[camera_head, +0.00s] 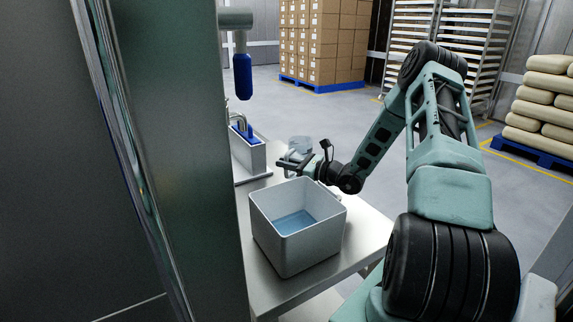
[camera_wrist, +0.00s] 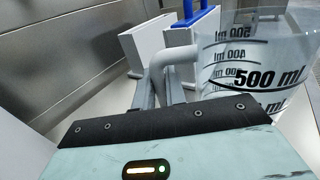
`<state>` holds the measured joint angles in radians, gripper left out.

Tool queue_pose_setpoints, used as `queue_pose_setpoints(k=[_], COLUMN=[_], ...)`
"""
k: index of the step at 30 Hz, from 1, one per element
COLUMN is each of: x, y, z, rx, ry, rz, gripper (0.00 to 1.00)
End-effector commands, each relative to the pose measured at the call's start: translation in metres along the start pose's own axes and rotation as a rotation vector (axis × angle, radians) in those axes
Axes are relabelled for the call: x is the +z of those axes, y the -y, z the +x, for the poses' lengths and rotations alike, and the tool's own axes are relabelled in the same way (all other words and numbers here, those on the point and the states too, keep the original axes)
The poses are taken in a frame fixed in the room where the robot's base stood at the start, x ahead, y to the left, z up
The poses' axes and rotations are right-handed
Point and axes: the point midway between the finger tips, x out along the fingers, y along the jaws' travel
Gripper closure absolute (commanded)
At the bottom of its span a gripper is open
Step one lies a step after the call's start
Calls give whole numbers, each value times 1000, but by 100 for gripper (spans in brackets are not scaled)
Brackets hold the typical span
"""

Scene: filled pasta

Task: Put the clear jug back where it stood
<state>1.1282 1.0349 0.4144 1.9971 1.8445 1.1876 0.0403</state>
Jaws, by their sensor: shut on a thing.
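The clear jug (camera_wrist: 262,62) fills the right of the wrist view, with dark 400 ml and 500 ml marks on its side. Its pale handle (camera_wrist: 178,55) reaches left to my gripper (camera_wrist: 160,92), whose fingers are shut on it. In the head view the jug (camera_head: 300,144) shows small, just behind my gripper (camera_head: 291,160), beyond the grey bin. The jug looks about upright. Its base is hidden in the head view, so I cannot tell whether it touches the table.
An open grey bin (camera_head: 325,245) with blue liquid stands on the steel table (camera_head: 362,238) in front of my gripper. A narrow grey box (camera_head: 248,154) with a blue-handled item stands at the left. A blue-ended spout (camera_head: 242,76) hangs above it. A steel panel (camera_head: 170,130) blocks the left.

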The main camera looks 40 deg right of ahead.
Motion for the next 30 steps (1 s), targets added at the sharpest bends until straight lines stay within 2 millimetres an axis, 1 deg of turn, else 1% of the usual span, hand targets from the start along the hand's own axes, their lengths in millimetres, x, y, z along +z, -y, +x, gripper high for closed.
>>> queue_pose_setpoints(k=[5, 9, 10, 11, 12, 19, 23, 26, 30], x=[1, -3, -2, -2, -2, -2, 2, 2, 1], y=[0, 0, 0, 0, 0, 0, 1, 1, 2], z=[0, 0, 0, 0, 0, 0, -2, -15, -44], rx=[0, 0, 0, 0, 0, 0, -1, -2, -5], ry=[1, 1, 1, 1, 1, 1, 0, 1, -1], rz=[-2, -1, -1, -1, -1, -1, -2, -2, -2], gripper=[100, 100, 79, 71, 66, 66, 66, 66, 66])
